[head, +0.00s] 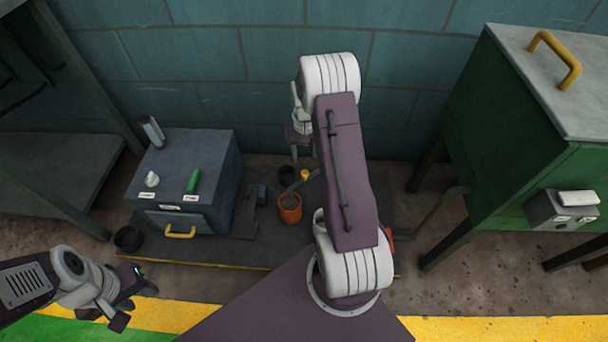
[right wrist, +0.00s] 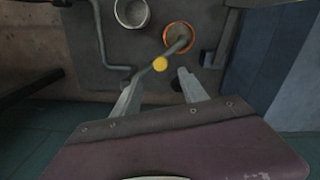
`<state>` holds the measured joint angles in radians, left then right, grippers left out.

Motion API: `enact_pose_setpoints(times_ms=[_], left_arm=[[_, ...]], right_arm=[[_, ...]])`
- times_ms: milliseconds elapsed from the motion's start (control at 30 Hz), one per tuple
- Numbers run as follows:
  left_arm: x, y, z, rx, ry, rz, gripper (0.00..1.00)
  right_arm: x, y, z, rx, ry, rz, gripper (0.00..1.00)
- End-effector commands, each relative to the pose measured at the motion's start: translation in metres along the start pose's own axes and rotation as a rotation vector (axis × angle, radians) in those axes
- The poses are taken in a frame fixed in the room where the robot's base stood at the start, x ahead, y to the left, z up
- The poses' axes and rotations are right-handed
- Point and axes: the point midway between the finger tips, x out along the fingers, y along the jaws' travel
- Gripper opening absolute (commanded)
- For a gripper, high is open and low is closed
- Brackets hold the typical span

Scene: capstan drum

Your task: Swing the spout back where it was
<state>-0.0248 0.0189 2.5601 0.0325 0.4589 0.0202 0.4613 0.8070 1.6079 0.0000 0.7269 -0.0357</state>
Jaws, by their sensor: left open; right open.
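The spout (right wrist: 178,46) is a grey bent pipe with a yellow knob (right wrist: 160,63); its outer end hangs over an orange pot (right wrist: 166,36). In the head view the knob (head: 305,174) and the orange pot (head: 290,214) show just left of my right arm. My right gripper (head: 297,148) is above and behind the spout, partly hidden by my arm. In the right wrist view its fingers (right wrist: 160,88) are spread and empty, with the knob beyond and between the tips, apart from them. My left gripper (head: 134,303) is open and empty at lower left.
A grey pot (right wrist: 132,12) stands beside the orange one. A green cabinet (head: 510,130) stands at right. A teal wall is close behind.

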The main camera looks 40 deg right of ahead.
Motion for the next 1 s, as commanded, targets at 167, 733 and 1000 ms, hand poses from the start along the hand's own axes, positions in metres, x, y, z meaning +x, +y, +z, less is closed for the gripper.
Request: enact_pose_setpoints(times_ms=[167,733,1000], left_arm=[[0.011,0.0,0.001,0.0,0.0,0.0,0.42],[0.067,-0.001,0.007,0.0,0.0,0.0,0.42],[0.066,-0.001,0.007,0.0,0.0,0.0,0.42]], right_arm=[[0.014,0.0,0.0,0.0,-0.001,0.0,0.51],[0.09,0.0,0.0,-0.001,0.001,0.0,0.51],[0.089,0.0,0.0,-0.001,0.0,0.0,0.03]])
